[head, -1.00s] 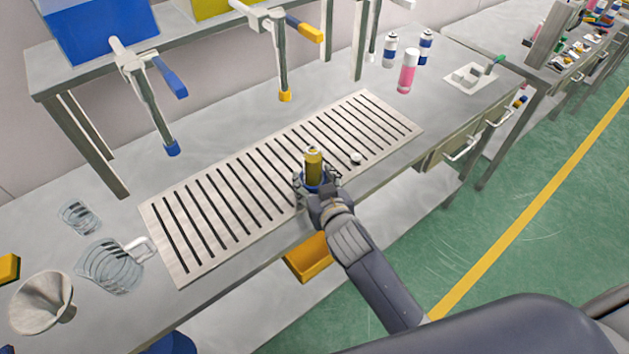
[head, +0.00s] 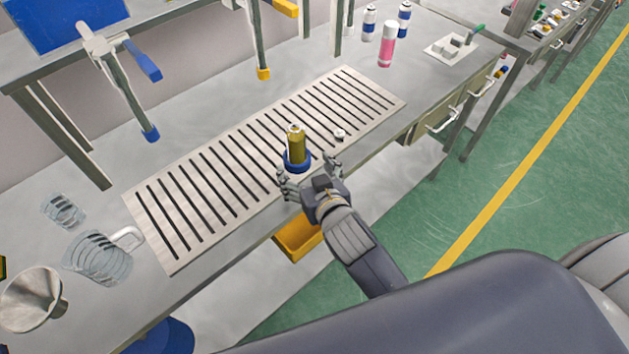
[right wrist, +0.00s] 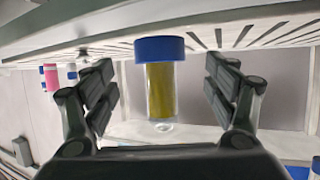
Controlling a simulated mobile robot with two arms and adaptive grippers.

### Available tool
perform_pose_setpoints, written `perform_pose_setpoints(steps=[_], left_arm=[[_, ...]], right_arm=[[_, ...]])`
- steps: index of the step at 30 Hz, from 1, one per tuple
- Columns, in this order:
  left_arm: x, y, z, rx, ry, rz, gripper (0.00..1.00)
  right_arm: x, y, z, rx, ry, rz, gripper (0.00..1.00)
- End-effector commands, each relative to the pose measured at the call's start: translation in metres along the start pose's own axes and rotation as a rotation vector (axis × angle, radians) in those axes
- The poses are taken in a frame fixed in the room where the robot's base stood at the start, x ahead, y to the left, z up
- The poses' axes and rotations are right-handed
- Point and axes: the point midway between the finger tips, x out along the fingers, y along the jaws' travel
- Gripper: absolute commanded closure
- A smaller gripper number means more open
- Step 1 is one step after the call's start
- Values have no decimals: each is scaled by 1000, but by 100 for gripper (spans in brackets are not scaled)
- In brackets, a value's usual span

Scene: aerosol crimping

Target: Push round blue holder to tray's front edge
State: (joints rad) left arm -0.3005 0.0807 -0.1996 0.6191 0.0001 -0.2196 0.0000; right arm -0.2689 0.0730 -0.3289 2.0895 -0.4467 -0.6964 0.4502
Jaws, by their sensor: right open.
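The round blue holder (head: 297,164) stands upright on the slotted tray (head: 160,228), close to the tray's front edge. A gold can (head: 295,142) stands in it. In the right wrist view, which is upside down, the blue holder (right wrist: 160,49) and the can (right wrist: 160,88) hang between the fingers. My right gripper (head: 309,172) is open at the front side of the holder, with a finger on either side and a gap to each in the wrist view (right wrist: 160,82). My left gripper is not in view.
A small white piece (head: 339,135) lies on the tray right of the holder. Spray cans (head: 386,46) stand at the back right. A yellow bin (head: 298,236) sits below the table edge.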

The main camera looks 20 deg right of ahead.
Motion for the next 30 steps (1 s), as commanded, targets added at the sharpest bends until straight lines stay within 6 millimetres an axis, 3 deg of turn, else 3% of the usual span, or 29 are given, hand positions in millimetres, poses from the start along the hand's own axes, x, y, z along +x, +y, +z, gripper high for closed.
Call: perform_pose_setpoints(steps=[6,12,30], left_arm=[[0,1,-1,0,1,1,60],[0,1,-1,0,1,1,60],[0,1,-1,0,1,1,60]], right_arm=[[-40,0,0,1,-1,0,21],[-60,0,0,1,0,-1,21],[-65,0,0,0,1,0,21]])
